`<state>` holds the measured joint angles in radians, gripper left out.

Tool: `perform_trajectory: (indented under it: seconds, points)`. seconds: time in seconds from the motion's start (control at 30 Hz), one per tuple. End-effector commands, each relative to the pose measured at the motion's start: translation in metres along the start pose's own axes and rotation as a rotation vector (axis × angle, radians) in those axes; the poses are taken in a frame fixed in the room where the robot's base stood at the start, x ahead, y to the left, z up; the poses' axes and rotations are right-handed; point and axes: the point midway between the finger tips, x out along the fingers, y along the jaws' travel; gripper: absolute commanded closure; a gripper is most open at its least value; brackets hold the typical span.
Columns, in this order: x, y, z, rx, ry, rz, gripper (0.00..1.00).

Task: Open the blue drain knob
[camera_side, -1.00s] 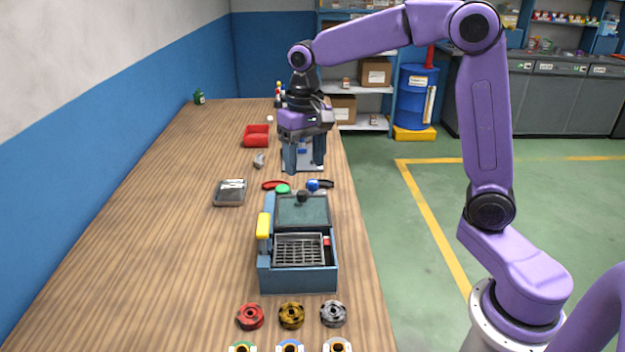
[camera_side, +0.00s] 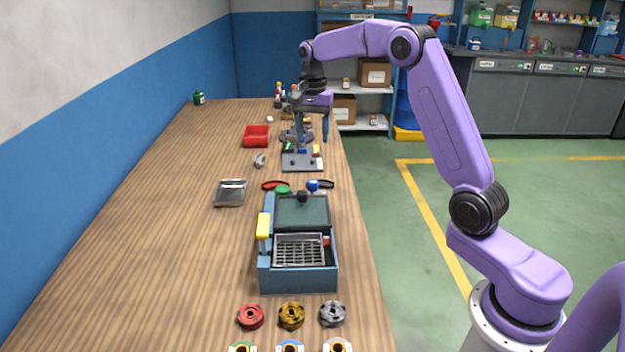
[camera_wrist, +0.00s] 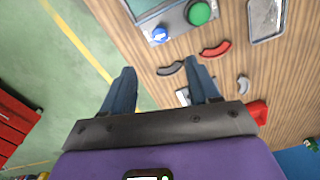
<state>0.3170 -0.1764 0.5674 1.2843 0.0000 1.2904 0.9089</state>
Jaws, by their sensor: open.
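The blue drain knob (camera_side: 313,185) is a small round knob at the far right end of the blue-grey machine (camera_side: 300,280). In the wrist view the blue knob (camera_wrist: 159,36) is ahead of the fingers and in clear sight. A green knob (camera_side: 283,189) sits to its left on the machine; it also shows in the wrist view (camera_wrist: 200,13). My gripper (camera_side: 311,136) is in the air beyond the machine, over the far part of the table. In the wrist view my gripper (camera_wrist: 161,68) has its two fingers apart with nothing held between them.
A black handle (camera_wrist: 170,69) and a red handle (camera_wrist: 215,49) lie by the knobs. A small grey panel (camera_side: 301,164) stands behind the machine. A red bin (camera_side: 256,137) and a metal tray (camera_side: 230,193) are to the left. The table's left side is clear.

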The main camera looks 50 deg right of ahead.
Motion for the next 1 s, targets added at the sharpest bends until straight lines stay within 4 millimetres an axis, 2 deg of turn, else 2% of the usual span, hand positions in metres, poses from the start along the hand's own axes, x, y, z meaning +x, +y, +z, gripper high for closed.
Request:
perform_trajectory:
  seconds: [0.1,0.6,0.8,1.0]
  points:
    - [0.024,0.001,0.0,0.0,-0.003,0.004,0.4]
    - [0.115,0.001,0.001,-0.002,-0.002,0.003,0.4]
    - [0.138,0.0,0.0,-0.002,0.0,0.001,0.4]
    - [0.146,0.0,0.0,-0.002,0.0,0.0,0.4]
